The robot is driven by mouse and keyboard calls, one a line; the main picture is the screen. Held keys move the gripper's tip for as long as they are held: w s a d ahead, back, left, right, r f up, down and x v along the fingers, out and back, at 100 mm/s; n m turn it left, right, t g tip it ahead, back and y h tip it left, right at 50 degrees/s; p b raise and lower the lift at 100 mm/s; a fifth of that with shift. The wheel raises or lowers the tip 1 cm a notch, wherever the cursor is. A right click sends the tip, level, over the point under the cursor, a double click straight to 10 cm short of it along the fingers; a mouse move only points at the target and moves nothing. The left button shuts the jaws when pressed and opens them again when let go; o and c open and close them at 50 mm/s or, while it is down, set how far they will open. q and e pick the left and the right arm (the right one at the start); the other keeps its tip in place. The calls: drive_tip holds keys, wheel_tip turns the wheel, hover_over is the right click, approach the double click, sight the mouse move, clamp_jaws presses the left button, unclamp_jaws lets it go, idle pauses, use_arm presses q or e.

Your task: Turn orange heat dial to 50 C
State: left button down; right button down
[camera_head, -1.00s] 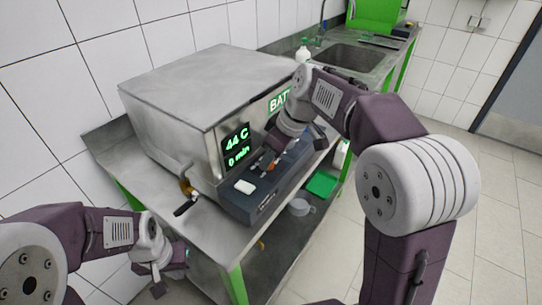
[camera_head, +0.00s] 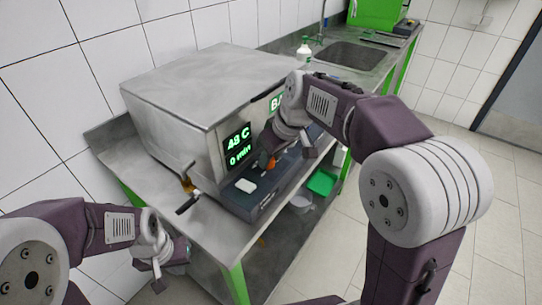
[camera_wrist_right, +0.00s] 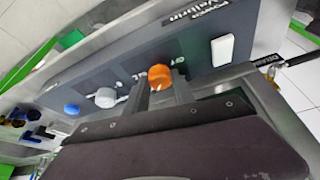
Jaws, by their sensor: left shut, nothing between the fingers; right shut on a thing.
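The orange heat dial (camera_wrist_right: 160,77) sits on the dark control panel (camera_wrist_right: 200,65) of the metal bath. My right gripper (camera_wrist_right: 164,88) is shut on the dial in the right wrist view. In the head view the dial (camera_head: 271,162) shows as a small orange spot below my right gripper (camera_head: 268,155). The green display (camera_head: 237,145) on the bath front reads about 48 C, with a minutes line below it. My left gripper (camera_head: 157,278) is shut and empty, low at the left, away from the panel.
A white switch (camera_wrist_right: 223,50) and a grey and a blue knob (camera_wrist_right: 71,109) are on the same panel. A lever handle (camera_head: 188,202) sticks out at the bath's left front corner. A white bottle (camera_head: 304,52) stands near the sink (camera_head: 352,55).

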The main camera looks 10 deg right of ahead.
drive_tip(key=c, duration=1.1)
unclamp_jaws()
drive_tip(key=shift+o, duration=0.2)
drive_tip(key=shift+r, duration=0.1)
drive_tip(key=p+v, duration=0.2)
drive_tip(key=v, duration=0.7)
